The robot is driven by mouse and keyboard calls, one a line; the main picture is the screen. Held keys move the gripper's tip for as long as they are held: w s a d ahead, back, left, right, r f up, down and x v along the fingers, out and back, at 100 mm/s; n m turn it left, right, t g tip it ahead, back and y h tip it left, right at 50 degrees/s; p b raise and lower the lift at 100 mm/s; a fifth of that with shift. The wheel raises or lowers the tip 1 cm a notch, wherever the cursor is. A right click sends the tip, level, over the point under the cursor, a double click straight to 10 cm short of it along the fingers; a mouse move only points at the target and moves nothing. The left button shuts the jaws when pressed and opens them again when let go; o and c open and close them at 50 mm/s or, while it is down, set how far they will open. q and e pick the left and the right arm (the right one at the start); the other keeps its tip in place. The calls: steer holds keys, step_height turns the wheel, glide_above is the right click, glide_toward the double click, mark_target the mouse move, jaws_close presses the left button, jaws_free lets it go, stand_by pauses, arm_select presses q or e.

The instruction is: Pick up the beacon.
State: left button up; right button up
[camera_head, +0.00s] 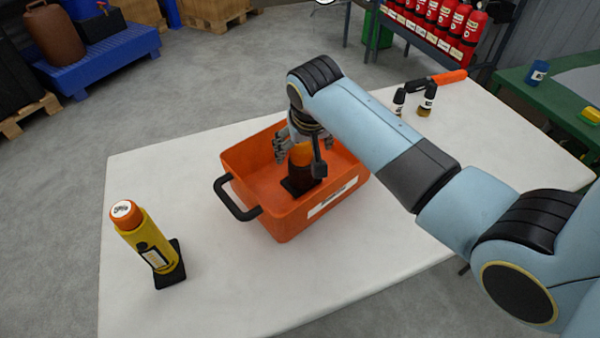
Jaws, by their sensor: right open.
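An object with an orange top and dark lower body on a black square base (302,178), which looks like the beacon, stands inside the orange crate (262,212). My right gripper (300,160) is above the crate, reaching down, with open fingers on either side of the object's upper part. Whether the fingers touch it I cannot tell. A yellow cylinder with an orange cap (148,240) stands on a black base on the table, left of the crate. My left gripper is not in view.
The crate has a black handle (236,201) on its left and stands on the white table (215,300). Small dark bottles (427,98) and an orange-and-black tool (447,77) are at the table's far right. Red extinguishers (440,22) stand on a rack behind. The table's front is clear.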

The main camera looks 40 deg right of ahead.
mark_target(299, 180)
steer(key=shift+w+d+f, duration=0.1)
steer(key=shift+w+f, duration=0.1)
steer(key=shift+f, duration=0.1)
steer(key=x, duration=0.4)
steer(key=shift+w+d, duration=0.1)
steer(key=shift+w, duration=0.3)
steer(key=shift+w+f, duration=0.15)
steer(key=shift+f, duration=0.3)
steer(key=shift+c, duration=0.2)
steer(key=c, duration=0.4)
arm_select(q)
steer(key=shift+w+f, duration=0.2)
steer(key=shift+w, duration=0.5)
arm_select(e)
steer(key=shift+r, duration=0.1)
jaws_close()
